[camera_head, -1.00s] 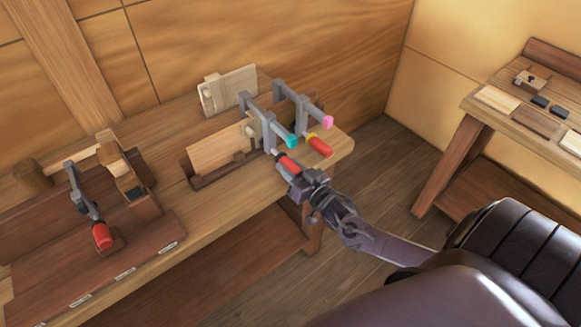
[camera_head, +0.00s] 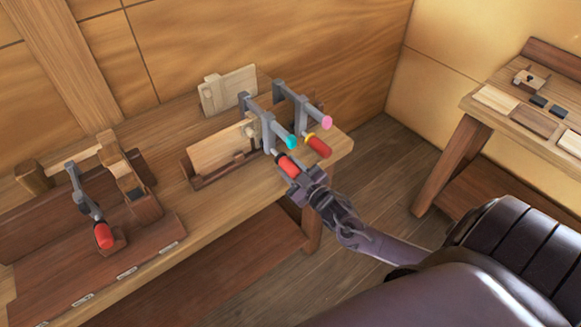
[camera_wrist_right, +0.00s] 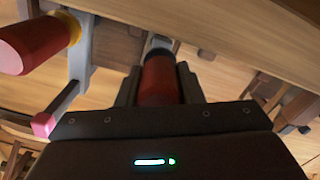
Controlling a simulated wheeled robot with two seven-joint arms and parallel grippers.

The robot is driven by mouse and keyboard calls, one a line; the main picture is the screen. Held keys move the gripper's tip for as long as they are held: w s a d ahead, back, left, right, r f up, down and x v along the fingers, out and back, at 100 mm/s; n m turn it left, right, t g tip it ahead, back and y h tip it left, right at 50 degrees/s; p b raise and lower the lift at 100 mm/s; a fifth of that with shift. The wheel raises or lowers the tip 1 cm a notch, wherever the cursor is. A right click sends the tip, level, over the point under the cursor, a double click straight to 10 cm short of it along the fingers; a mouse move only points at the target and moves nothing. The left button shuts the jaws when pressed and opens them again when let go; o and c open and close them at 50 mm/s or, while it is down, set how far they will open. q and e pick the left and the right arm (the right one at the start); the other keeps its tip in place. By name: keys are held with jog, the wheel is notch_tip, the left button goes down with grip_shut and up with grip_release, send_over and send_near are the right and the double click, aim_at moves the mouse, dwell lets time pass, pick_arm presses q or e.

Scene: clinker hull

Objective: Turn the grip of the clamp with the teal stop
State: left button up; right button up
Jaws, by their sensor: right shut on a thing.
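The clamp with the teal stop (camera_head: 291,141) has a grey bar and a red grip (camera_head: 287,165), and stands at the front edge of the workbench. My right gripper (camera_head: 296,174) is shut on this red grip, which also shows between the fingers in the right wrist view (camera_wrist_right: 160,82). A second clamp with a pink stop (camera_head: 327,122) and a red grip with a yellow collar (camera_head: 318,146) stands just to the right; its grip is close at the upper left in the right wrist view (camera_wrist_right: 32,42). My left gripper does not show.
The workbench (camera_head: 225,228) also bears a board in a wooden holder (camera_head: 217,151), an upright pale board (camera_head: 229,90), and a third red-handled clamp (camera_head: 103,236) with a mallet (camera_head: 33,178) at the left. A side table (camera_head: 478,107) stands at right. Floor between is clear.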

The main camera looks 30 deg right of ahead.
jog(key=shift+n, duration=0.3)
jog(key=shift+r, duration=0.1)
jog(key=o, duration=1)
jog(key=shift+s+f, duration=0.2)
jog(key=shift+s, duration=0.05)
jog(key=s+b, duration=0.1)
jog(key=s, duration=0.6)
jog(key=shift+d, duration=0.25)
jog(key=shift+s+r, duration=0.1)
